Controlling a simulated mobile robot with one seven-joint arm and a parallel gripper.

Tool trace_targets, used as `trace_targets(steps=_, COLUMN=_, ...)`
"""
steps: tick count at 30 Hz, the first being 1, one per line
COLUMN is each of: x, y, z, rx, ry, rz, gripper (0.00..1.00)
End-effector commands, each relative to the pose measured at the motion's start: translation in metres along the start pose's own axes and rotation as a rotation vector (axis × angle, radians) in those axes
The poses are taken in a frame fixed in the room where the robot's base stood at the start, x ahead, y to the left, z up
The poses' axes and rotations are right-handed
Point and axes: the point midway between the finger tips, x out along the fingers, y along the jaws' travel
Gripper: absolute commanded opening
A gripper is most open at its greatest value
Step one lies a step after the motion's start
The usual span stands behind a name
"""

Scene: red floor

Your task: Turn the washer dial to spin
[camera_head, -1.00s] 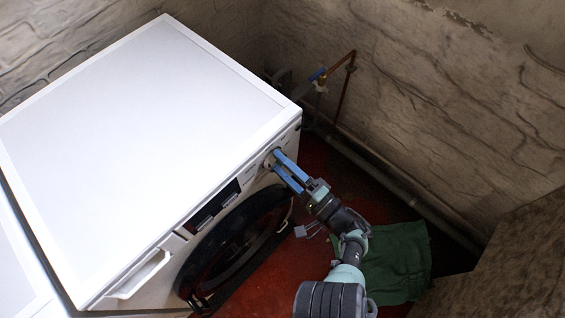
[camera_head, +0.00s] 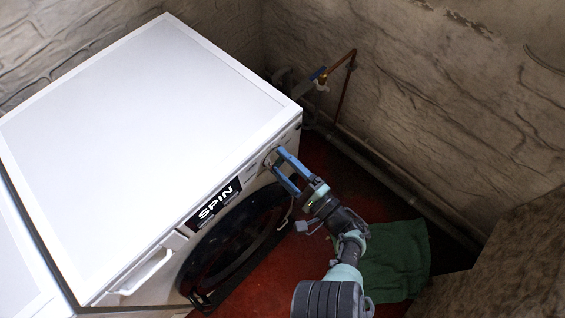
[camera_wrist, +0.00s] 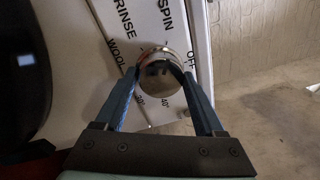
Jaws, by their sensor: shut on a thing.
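The white washer (camera_head: 140,125) fills the left of the head view, and its display (camera_head: 215,205) reads SPIN. Its round silver dial (camera_wrist: 159,75) is in the middle of the wrist view, with RINSE, SPIN, OFF and WOOL printed around it. My gripper (camera_head: 278,162) reaches the front panel near its right end. In the wrist view its two blue fingers (camera_wrist: 160,72) are shut on the dial, one on each side. The dial's pointer mark is too small to tell.
The round dark door (camera_head: 235,245) is shut below the panel. A green cloth (camera_head: 393,262) lies on the red floor (camera_head: 290,255). Pipes with a blue-handled tap (camera_head: 318,75) run along the wall on the right.

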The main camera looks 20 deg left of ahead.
Motion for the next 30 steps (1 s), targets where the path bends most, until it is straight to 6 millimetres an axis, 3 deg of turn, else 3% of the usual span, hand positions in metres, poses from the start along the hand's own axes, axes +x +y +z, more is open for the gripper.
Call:
trace_targets(steps=3, x=0.002, y=-0.002, z=0.001, rx=0.001, ry=-0.004, rz=-0.004, gripper=0.15)
trace_targets(steps=4, x=0.002, y=-0.002, z=0.001, rx=0.001, ry=-0.004, rz=-0.004, gripper=0.76)
trace_targets(steps=8, x=0.002, y=-0.001, z=0.001, rx=0.0, ry=-0.004, rz=-0.003, gripper=1.0)
trace_targets(steps=19, x=-0.01, y=-0.001, z=0.0, rx=0.0, ry=0.001, rz=-0.002, gripper=1.0)
trace_targets(steps=30, x=-0.088, y=0.0, z=-0.002, rx=0.0, ry=0.002, rz=-0.002, gripper=1.0)
